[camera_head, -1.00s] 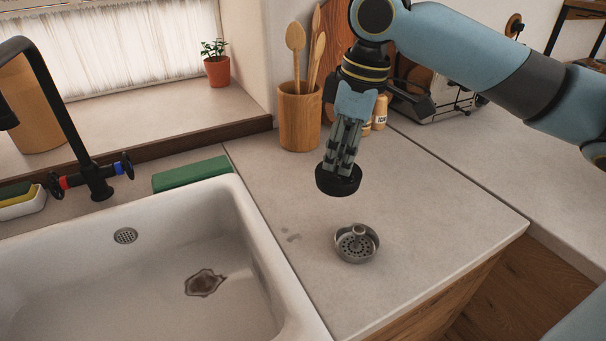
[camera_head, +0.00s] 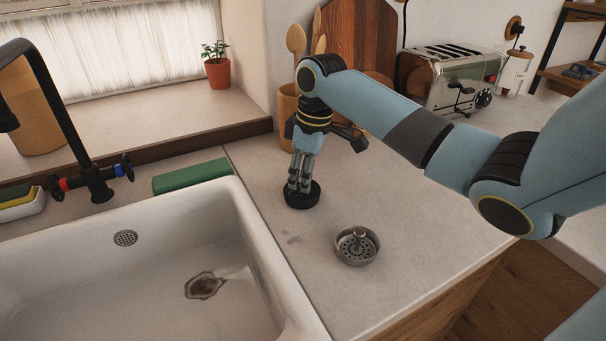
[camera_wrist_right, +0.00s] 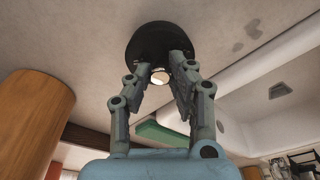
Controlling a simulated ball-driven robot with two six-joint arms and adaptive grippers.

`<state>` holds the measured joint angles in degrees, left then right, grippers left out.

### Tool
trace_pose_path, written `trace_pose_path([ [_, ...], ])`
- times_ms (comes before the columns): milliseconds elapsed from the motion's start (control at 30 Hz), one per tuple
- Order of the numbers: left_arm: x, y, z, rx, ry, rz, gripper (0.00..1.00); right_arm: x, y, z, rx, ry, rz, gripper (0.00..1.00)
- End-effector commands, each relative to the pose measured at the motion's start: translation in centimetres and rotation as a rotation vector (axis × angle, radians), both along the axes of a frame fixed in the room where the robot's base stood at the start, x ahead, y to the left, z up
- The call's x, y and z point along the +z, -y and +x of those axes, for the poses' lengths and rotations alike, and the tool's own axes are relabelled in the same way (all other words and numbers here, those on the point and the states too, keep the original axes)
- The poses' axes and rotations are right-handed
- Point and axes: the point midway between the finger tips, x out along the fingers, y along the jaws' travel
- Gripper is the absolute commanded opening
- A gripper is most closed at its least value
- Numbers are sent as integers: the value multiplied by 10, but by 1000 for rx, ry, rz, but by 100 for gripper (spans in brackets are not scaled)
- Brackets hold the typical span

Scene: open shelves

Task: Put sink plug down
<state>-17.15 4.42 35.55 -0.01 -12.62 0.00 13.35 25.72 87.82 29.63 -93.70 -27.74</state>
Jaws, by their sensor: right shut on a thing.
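The sink plug (camera_head: 303,198) is a round black disc at or just above the grey countertop, right of the sink. My right gripper (camera_head: 300,186) is shut on it from above. In the right wrist view the plug (camera_wrist_right: 150,40) sits between the fingertips of the right gripper (camera_wrist_right: 160,64), with a pale round part showing between them. I cannot tell for sure whether the plug touches the counter. My left gripper is in neither view.
A metal strainer basket (camera_head: 357,246) stands on the counter (camera_head: 400,215) to the right of the plug. The white sink (camera_head: 110,285) is on the left, with a green sponge-like block (camera_head: 191,176) behind it. A wooden utensil pot (camera_head: 288,115) and toaster (camera_head: 450,78) stand behind.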

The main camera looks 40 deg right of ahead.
Motion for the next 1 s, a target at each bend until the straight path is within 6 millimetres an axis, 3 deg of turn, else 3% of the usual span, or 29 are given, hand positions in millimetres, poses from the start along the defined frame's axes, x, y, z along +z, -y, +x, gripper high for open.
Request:
trace_pose_path([
  [267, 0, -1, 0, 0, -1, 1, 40, -3, 0, 0, -1, 0, 0, 0],
  [300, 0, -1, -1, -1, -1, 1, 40, -3, 0, 0, -1, 1, 0, 25],
  [433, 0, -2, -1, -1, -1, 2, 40, -2, 0, 0, -1, 0, 0, 42],
  [767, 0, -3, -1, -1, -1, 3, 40, 1, 0, 0, 0, 0, -1, 43],
  [1000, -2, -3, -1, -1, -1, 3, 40, 41, 5, -4, -1, 5, -4, 43],
])
